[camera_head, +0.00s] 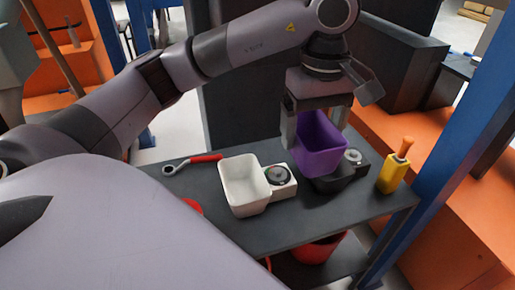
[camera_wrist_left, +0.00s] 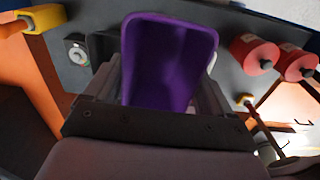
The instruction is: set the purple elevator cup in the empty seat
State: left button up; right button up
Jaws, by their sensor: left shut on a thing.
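My left gripper (camera_head: 316,130) is shut on the purple elevator cup (camera_head: 321,150), whose open top faces up. The cup is over a dark seat block (camera_head: 340,186) at the right part of the grey table (camera_head: 290,228). I cannot tell whether the cup touches the block. A round grey knob (camera_head: 353,157) shows on the block, right of the cup; a similar knob (camera_wrist_left: 77,50) shows in the left wrist view. The purple cup (camera_wrist_left: 168,62) fills the middle of that view, between the fingers, and hides what lies behind it. My right gripper is not in view.
A white cup (camera_head: 244,187) with a dial block (camera_head: 280,178) stands left of the purple cup. A red bucket (camera_head: 318,250) is below.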

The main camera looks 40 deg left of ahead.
pick_arm(q)
jog(key=shift+f, duration=0.1)
jog(key=shift+f+b, duration=1.5)
jog(key=shift+f, duration=8.35)
jog(key=shift+f, duration=0.1)
jog(key=o, duration=1.5)
